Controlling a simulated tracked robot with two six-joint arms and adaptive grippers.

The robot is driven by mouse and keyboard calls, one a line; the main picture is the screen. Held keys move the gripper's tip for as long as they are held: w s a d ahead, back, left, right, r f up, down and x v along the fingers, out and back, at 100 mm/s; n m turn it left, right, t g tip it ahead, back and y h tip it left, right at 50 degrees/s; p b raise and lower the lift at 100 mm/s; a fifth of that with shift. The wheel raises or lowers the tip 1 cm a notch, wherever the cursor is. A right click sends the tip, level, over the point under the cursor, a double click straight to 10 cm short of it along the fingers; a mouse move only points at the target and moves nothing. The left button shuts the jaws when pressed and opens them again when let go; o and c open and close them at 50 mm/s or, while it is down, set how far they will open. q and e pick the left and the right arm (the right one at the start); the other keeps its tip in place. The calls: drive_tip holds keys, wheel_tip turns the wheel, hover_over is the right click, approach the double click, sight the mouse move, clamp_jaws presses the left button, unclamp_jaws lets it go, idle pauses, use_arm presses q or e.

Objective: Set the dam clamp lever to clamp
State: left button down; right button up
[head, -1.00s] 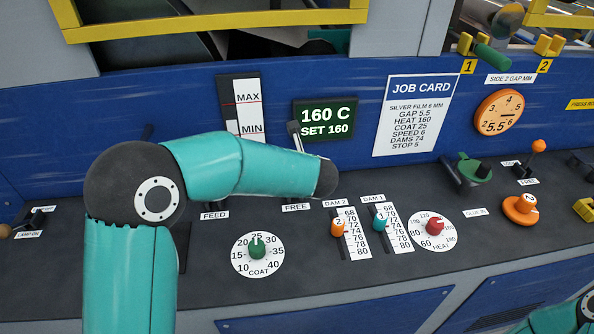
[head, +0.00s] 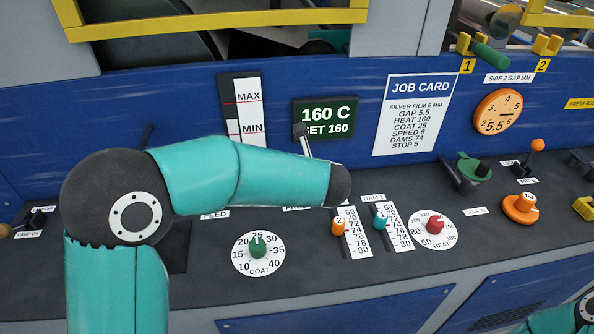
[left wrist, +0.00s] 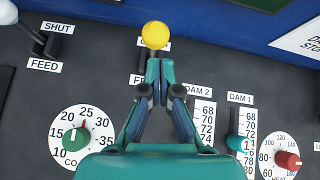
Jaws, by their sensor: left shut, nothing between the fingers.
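A lever with a yellow ball knob (left wrist: 155,35) stands beside the dam scales in the left wrist view. Its ball covers most of an upper label starting with C; a partly covered lower label, seemingly FREE, lies near the fingers. I cannot tell how far the lever tilts. My left gripper (left wrist: 158,80) is shut and empty, its fingertips just below the ball in that picture; whether they touch the lever is unclear. In the head view, my left arm hides this lever and the left gripper. My right gripper is out of view.
Right of the arm are the orange dam 2 slider (head: 338,226), teal dam 1 slider (head: 380,222) and red heat knob (head: 435,225). The green coat knob (head: 257,245) is in front. A feed lever (left wrist: 63,28) is to the left. Another ball-topped lever (head: 538,146) stands far right.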

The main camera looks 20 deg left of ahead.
use_arm(q)
wheel_tip(320, 180, up, 9)
drive_tip(key=shift+d, duration=0.25)
drive_tip(key=shift+s+f, duration=0.1)
